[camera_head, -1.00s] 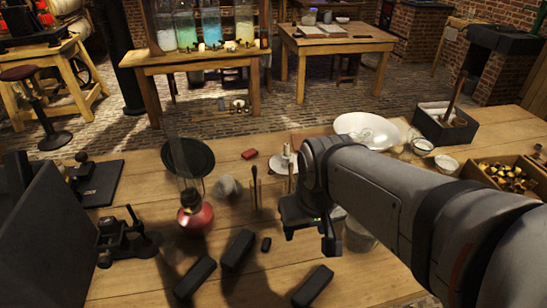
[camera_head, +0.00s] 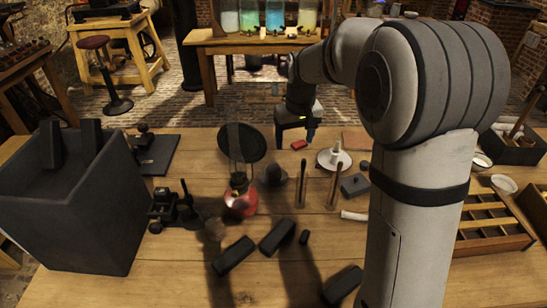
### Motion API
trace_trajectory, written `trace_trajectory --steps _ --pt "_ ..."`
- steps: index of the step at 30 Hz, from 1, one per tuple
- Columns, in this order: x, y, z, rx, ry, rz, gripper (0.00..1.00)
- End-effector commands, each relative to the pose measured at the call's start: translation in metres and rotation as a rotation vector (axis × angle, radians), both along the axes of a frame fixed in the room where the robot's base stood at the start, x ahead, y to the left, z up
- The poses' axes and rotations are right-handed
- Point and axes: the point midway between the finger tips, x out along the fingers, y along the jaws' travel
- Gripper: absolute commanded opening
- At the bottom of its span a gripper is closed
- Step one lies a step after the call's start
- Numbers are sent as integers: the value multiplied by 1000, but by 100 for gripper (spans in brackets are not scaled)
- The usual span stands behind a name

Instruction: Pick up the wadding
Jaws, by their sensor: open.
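A rounded grey lump, which looks like the wadding (camera_head: 273,175), sits on the wooden table just right of the red-based lamp (camera_head: 240,198). It looks dark and its surface is hard to make out. My gripper (camera_head: 296,137) is open and appears empty, beyond and above the lump, near a small red block (camera_head: 299,145). Its fingers point down and do not touch the lump. My arm covers part of the table on the right.
Two upright rods (camera_head: 316,185) stand right of the lump, near a white dish (camera_head: 334,160). A black disc (camera_head: 241,143) is behind the lamp. Dark blocks (camera_head: 277,237) lie in front. A big dark box (camera_head: 70,215) is at left, a divided tray (camera_head: 490,222) at right.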

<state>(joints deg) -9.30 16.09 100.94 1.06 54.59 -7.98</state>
Motion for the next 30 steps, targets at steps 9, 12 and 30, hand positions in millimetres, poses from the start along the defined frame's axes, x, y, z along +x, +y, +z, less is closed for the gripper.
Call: trace_trajectory --steps 9,12,30 --pt "72 45 -44 -4 23 91 69" --pt "79 50 -50 -5 25 101 69" --pt "81 52 -126 -6 29 106 69"
